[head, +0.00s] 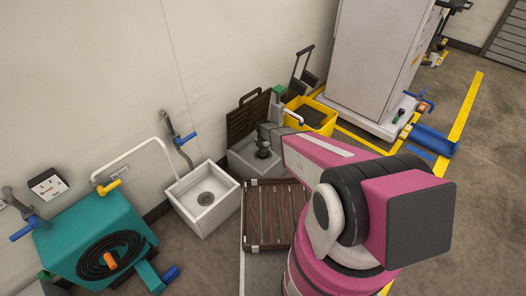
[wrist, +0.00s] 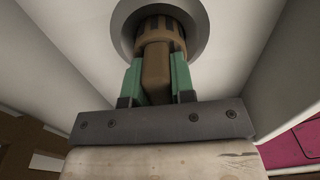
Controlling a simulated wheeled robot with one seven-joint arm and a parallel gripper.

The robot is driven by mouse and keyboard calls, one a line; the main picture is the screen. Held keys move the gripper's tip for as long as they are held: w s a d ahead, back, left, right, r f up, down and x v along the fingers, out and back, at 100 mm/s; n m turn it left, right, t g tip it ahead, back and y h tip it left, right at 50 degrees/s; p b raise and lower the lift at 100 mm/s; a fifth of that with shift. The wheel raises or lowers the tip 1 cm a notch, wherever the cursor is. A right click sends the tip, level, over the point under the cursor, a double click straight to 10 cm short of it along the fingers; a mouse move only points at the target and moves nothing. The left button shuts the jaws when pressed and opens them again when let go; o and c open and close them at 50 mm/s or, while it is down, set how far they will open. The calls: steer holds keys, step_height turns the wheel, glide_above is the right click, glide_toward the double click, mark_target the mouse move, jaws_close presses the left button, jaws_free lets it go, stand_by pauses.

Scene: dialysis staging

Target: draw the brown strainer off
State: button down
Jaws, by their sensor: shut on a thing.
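My gripper (wrist: 157,76) has two green fingers shut on the brown strainer (wrist: 155,65), one on each side of its upright grip. The strainer's ribbed round body sits within the grey drain ring (wrist: 197,38) of a white basin. Whether it is still seated or slightly raised I cannot tell. In the head view my gripper (head: 263,151) reaches down into the rear basin (head: 240,158), and the strainer is hidden there.
Another white basin (head: 222,214) with a bare drain stands to the left. A brown slatted panel (head: 246,117) leans behind the rear basin. A slatted wooden board (head: 268,240) lies in front. A yellow bin (head: 325,124) and white cabinet (head: 370,70) stand to the right.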

steer(key=shift+r, duration=2.35)
